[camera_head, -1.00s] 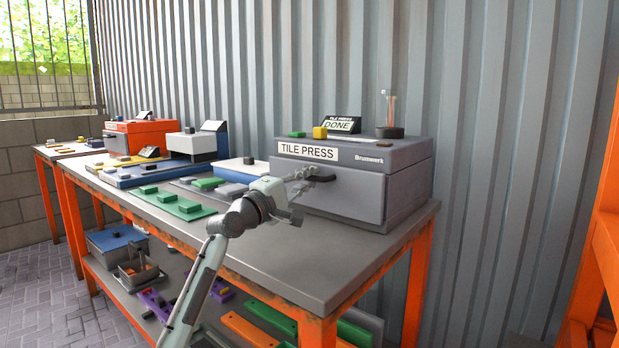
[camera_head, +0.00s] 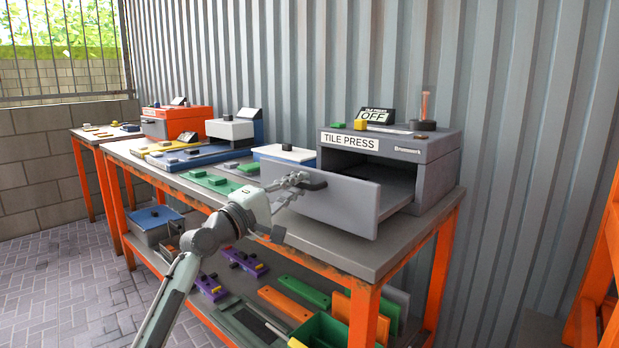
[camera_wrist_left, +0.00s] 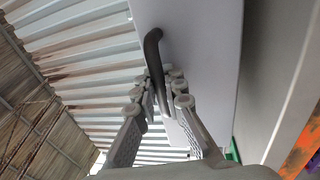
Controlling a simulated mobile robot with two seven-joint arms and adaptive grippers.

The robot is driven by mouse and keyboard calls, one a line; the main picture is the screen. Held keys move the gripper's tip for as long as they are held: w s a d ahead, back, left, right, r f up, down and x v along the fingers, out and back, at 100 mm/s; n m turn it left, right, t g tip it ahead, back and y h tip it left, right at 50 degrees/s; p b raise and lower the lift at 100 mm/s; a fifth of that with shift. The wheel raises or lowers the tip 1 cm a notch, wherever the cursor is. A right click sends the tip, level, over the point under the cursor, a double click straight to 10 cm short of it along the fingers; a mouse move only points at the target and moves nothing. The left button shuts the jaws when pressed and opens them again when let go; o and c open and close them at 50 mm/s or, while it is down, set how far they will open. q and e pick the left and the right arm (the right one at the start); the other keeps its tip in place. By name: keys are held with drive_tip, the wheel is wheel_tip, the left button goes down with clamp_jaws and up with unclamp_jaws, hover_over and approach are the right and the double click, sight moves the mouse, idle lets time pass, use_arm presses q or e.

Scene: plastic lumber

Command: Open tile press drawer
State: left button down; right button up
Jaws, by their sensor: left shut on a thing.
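The grey tile press (camera_head: 430,152) stands on the workbench at the right of the head view. Its drawer (camera_head: 345,203) is pulled well out, and a dark gap shows between the drawer front and the housing. The drawer's black handle (camera_head: 314,185) is on the front's left part. My left gripper (camera_head: 297,181) is shut on this handle. In the left wrist view the fingers (camera_wrist_left: 167,85) close around the black handle (camera_wrist_left: 155,65), beside the pale drawer front (camera_wrist_left: 200,60). A sign on the press (camera_head: 374,115) reads OFF. My right gripper is not in view.
The grey workbench (camera_head: 345,255) has orange legs. Green blocks (camera_head: 215,180) and a white-and-blue machine (camera_head: 235,130) lie to the left. An orange machine (camera_head: 178,122) stands farther left. Orange and green planks (camera_head: 285,303) lie on the lower shelf. An orange frame (camera_head: 600,260) stands at the right.

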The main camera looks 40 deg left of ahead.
use_arm(q)
drive_tip(key=shift+s, duration=0.85)
drive_tip(key=c, duration=1.9)
unclamp_jaws()
drive_tip(key=shift+o, duration=0.2)
drive_tip(key=s+a+f, duration=0.1)
drive_tip(key=s+f, duration=0.1)
drive_tip(key=s, duration=0.9)
drive_tip(key=shift+s, duration=0.4)
drive_tip(key=shift+f, duration=0.15)
